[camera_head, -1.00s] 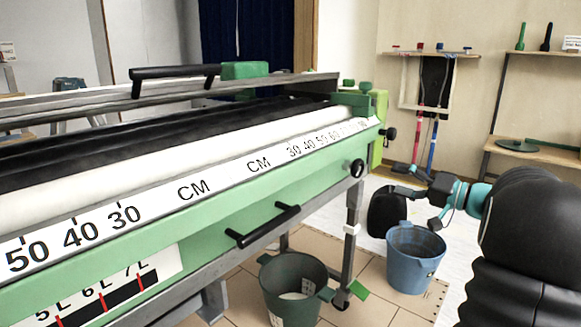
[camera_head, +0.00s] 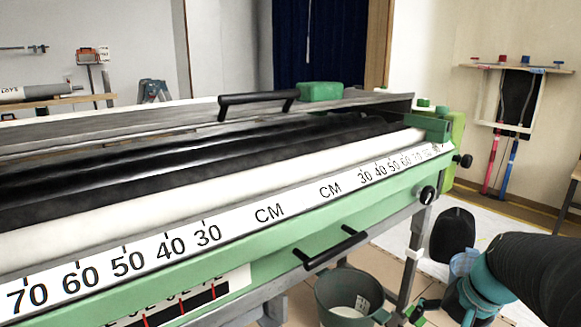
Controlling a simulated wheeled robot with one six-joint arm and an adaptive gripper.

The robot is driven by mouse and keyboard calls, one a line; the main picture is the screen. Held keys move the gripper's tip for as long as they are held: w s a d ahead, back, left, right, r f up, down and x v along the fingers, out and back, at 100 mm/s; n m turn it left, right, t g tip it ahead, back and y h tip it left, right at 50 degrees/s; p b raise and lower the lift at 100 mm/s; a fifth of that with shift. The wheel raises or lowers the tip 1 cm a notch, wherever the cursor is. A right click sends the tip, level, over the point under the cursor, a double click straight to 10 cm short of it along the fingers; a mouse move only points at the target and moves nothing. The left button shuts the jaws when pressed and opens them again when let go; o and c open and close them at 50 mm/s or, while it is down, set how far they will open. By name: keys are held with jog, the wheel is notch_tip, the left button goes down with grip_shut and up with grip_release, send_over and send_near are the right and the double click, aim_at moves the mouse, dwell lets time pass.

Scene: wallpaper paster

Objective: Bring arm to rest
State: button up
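My arm (camera_head: 535,272) comes in at the lower right, with a dark ribbed link and a teal joint (camera_head: 480,290).
The paster fills the left and middle, with black bar handles (camera_head: 335,248) jutting out. A dark green bucket (camera_head: 345,292) stands under its end. A black oval object (camera_head: 452,235) is beside the arm. A wall rack (camera_head: 518,95) holds long tools at the back right.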

jog(key=s+a+r+n+t+h+p, duration=0.2)
jog(key=s+a+r+n+p, duration=0.4)
jog(key=s+a+r, duration=0.4)
jog(key=shift+a+r+n+h, duration=0.3)
jog(key=shift+a+r+n, duration=0.35)
jog(key=shift+a, duration=0.25)
